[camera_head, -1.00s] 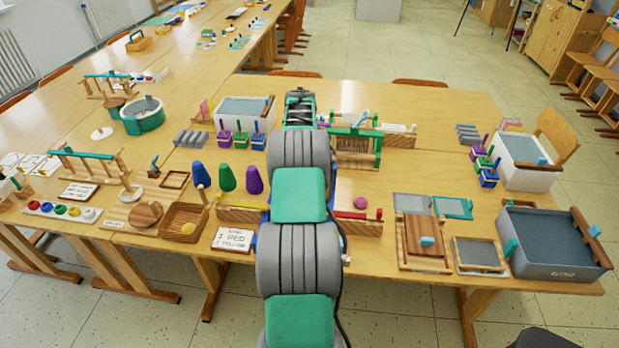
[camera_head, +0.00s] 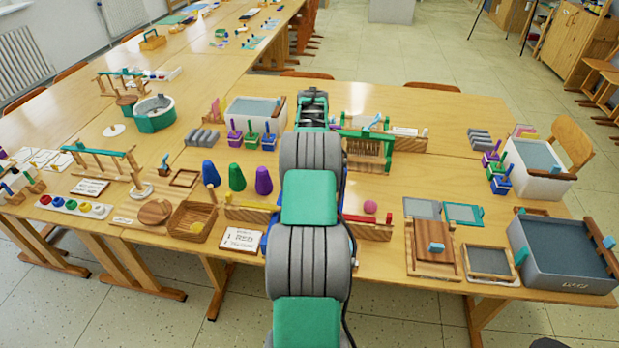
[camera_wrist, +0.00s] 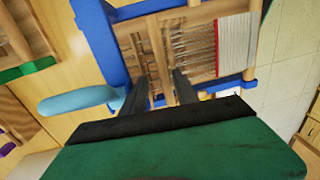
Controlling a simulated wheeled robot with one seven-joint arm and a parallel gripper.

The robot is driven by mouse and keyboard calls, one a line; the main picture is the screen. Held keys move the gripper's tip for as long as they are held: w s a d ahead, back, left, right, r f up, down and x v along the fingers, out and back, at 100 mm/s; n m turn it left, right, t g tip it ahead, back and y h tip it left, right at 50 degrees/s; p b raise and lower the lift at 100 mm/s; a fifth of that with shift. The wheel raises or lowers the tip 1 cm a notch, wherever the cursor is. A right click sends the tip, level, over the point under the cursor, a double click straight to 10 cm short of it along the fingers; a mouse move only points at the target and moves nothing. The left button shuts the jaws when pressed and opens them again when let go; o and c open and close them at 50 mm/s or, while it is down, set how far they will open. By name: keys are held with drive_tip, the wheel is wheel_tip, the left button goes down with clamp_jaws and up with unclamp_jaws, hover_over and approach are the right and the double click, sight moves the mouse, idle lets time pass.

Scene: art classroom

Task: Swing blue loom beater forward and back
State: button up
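In the wrist view a loom with a blue frame (camera_wrist: 101,40) fills the upper middle. It has wooden bars, pale threads and a white woven part (camera_wrist: 237,45) edged in red. A light-blue rounded handle (camera_wrist: 78,101) sticks out at its left. My gripper (camera_wrist: 160,82) has its two dark fingers apart over the loom's wooden slats. A slat shows between the fingers; I cannot tell whether they touch it. In the head view my arm covers the middle of the table, and my fingertips and most of the blue loom are hidden.
A green loom (camera_head: 368,148) stands right of my arm in the head view. Close by are purple, green and blue cones (camera_head: 236,177), a white bin (camera_head: 255,112) and a wooden board (camera_head: 432,250). Bare tabletop (camera_head: 455,195) lies to the right.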

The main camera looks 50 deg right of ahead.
wheel_tip(320, 180, up, 7)
drive_tip(key=shift+w+d, duration=0.2)
drive_tip(key=shift+d, duration=0.2)
drive_tip(key=shift+r, duration=0.1)
